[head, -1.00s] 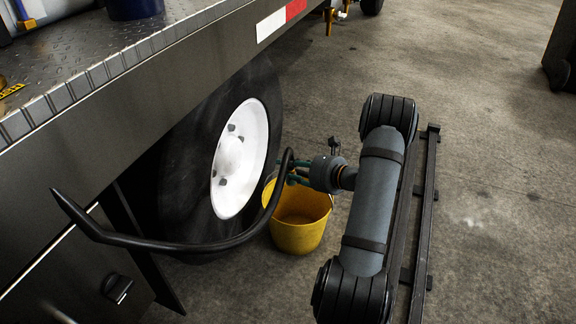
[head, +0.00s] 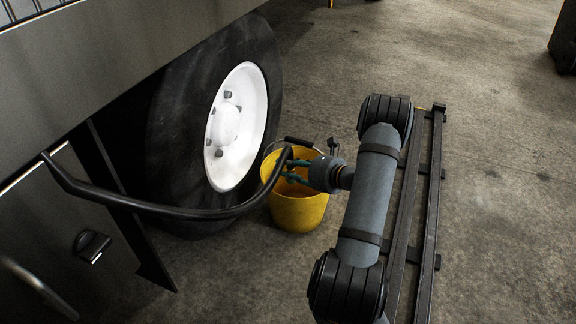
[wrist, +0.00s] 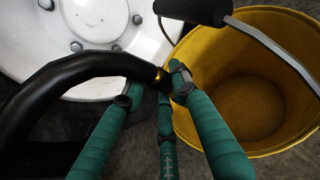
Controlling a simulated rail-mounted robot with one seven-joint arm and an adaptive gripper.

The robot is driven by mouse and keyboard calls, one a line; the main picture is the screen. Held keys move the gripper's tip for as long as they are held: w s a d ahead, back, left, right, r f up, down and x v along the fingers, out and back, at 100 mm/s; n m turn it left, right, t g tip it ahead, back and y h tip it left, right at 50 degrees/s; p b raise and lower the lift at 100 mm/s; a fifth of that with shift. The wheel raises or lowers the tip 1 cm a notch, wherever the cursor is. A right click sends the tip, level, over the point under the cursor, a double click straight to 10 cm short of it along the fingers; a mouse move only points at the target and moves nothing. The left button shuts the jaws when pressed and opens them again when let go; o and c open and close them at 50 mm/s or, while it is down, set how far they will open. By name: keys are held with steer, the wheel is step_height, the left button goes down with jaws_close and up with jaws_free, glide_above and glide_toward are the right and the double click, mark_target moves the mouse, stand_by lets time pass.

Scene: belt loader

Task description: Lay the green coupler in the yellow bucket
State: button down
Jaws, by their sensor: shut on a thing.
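The yellow bucket (head: 298,212) stands on the floor beside the truck wheel. It also shows at the right in the wrist view (wrist: 270,151). My gripper (head: 288,170) has teal fingers and is over the bucket's opening in the head view. In the wrist view my gripper (wrist: 160,90) is shut at the end of a thick black curved hose (wrist: 75,75), by a gold ring, left of the bucket rim. The hose (head: 190,213) arcs back to the truck's side. I cannot tell a green coupler apart from the teal fingers; the gripped part is mostly hidden.
The bucket's wire handle with a black grip (wrist: 195,10) stands up near my fingers. The wheel (head: 235,120) with its white hub is close on the left. Dark rails (head: 425,200) lie on the floor at the right. Open concrete lies beyond them.

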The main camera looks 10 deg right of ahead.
steer(key=c, duration=1.4)
jaws_free()
steer(key=shift+o, duration=0.5)
steer(key=shift+f, duration=0.1)
steer(key=v, duration=1.2)
